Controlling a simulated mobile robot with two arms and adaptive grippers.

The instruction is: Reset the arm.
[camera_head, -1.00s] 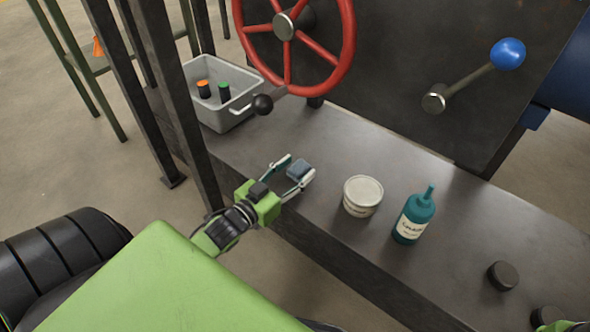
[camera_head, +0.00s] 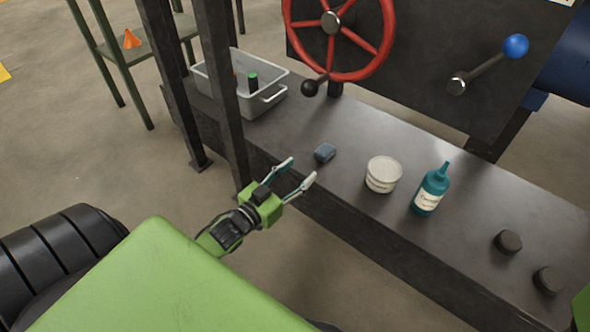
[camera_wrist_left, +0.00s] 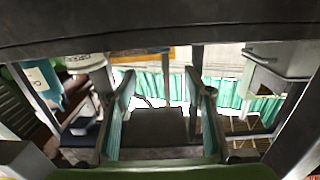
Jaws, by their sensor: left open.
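My left gripper (camera_head: 301,169) is open and empty at the front edge of the dark bench (camera_head: 350,215). Its two fingers also show apart in the left wrist view (camera_wrist_left: 165,85), with nothing held between them. A small blue-grey block (camera_head: 325,153) lies on the bench just beyond the fingertips, apart from them. My right gripper is not in view.
A white tub (camera_head: 383,174), a teal bottle (camera_head: 430,190) and two black discs (camera_head: 508,242) (camera_head: 548,280) stand along the bench to the right. A grey bin (camera_head: 265,101) stands at its left end. A red handwheel (camera_head: 386,38) and dark posts (camera_head: 222,95) are near.

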